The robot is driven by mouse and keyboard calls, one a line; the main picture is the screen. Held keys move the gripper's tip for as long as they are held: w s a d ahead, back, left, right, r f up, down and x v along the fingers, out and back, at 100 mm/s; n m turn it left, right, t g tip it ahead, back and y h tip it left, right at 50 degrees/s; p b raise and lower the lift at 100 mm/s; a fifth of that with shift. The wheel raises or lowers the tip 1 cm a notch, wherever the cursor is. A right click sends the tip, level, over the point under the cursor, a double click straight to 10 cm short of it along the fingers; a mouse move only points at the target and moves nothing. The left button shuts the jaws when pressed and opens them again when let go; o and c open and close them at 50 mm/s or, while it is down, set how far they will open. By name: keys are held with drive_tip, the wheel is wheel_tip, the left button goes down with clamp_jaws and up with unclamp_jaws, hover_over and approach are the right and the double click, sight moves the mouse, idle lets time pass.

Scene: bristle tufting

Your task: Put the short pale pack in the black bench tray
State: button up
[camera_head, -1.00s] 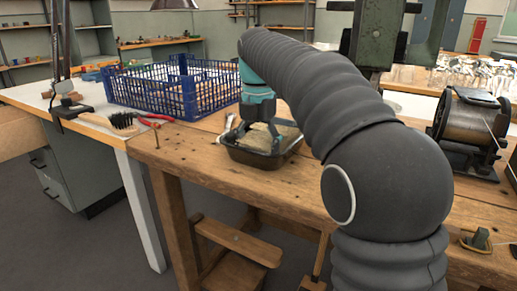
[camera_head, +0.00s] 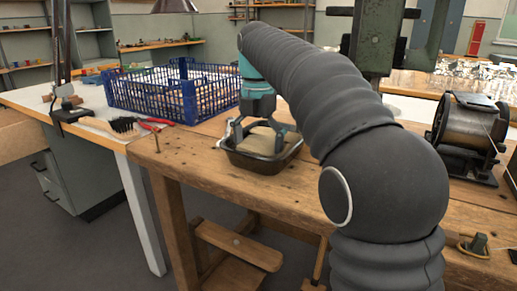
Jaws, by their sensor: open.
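The black bench tray (camera_head: 262,163) stands on the wooden bench, left of my arm. A pale tan pack (camera_head: 258,143) lies inside it, its top showing above the rim. My gripper (camera_head: 260,132), teal with dark fingers, is above the tray. Its fingers are spread apart, one on each side of the pack. I cannot tell whether they touch it. The tray's far side is partly hidden by the gripper and the pack.
A blue crate (camera_head: 157,88) stands behind on the left. A brush (camera_head: 112,126) and red pliers (camera_head: 157,124) lie on the pale table. A spool machine (camera_head: 467,135) stands at right. The bench front (camera_head: 215,178) is clear.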

sight(258, 147)
wheel_tip(258, 147, up, 10)
drive_tip(key=p, duration=0.3)
